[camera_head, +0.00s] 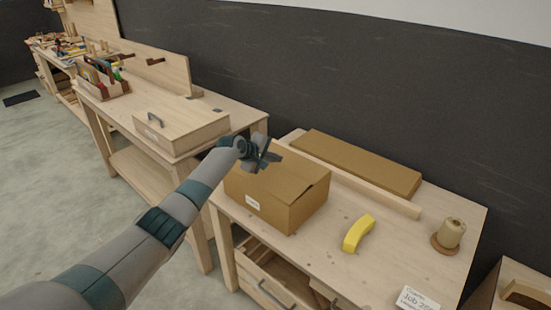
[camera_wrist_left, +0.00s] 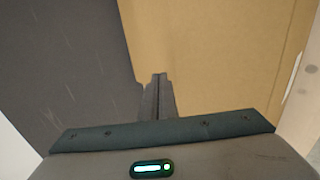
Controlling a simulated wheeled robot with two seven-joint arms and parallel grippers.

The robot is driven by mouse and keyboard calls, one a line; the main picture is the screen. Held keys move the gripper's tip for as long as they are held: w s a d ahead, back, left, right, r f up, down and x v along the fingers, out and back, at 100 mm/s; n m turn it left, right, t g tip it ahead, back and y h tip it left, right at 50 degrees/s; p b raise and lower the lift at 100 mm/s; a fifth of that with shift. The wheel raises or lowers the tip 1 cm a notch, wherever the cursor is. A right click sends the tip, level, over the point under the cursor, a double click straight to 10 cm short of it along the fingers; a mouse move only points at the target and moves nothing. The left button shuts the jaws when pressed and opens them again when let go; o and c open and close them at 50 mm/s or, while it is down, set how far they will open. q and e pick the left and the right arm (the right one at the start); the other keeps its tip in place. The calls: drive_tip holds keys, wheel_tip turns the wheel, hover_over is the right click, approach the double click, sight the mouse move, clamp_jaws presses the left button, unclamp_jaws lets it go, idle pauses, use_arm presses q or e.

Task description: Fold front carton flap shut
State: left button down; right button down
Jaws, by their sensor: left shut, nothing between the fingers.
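The brown cardboard carton (camera_head: 265,207) stands on the workbench with a white label on its front side. Its top looks mostly covered by flaps (camera_head: 297,178), with a slightly raised edge towards the right corner. I cannot tell the front flap apart clearly. My left gripper (camera_head: 271,157) is shut and empty, over the carton's far left top and partly hiding it. In the left wrist view the closed fingers (camera_wrist_left: 158,90) lie against a plain tan cardboard surface (camera_wrist_left: 220,55); contact cannot be told. My right gripper is not in view.
A yellow curved tool (camera_head: 357,234) lies right of the carton. A flat brown cardboard piece (camera_head: 360,164) lies behind, beyond a wooden strip. A twine spool (camera_head: 450,235) and a card (camera_head: 417,299) sit at right. A wooden case (camera_head: 182,130) is on the left bench.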

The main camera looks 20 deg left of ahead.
sight(272, 168)
use_arm(q)
drive_tip(key=shift+r, duration=0.1)
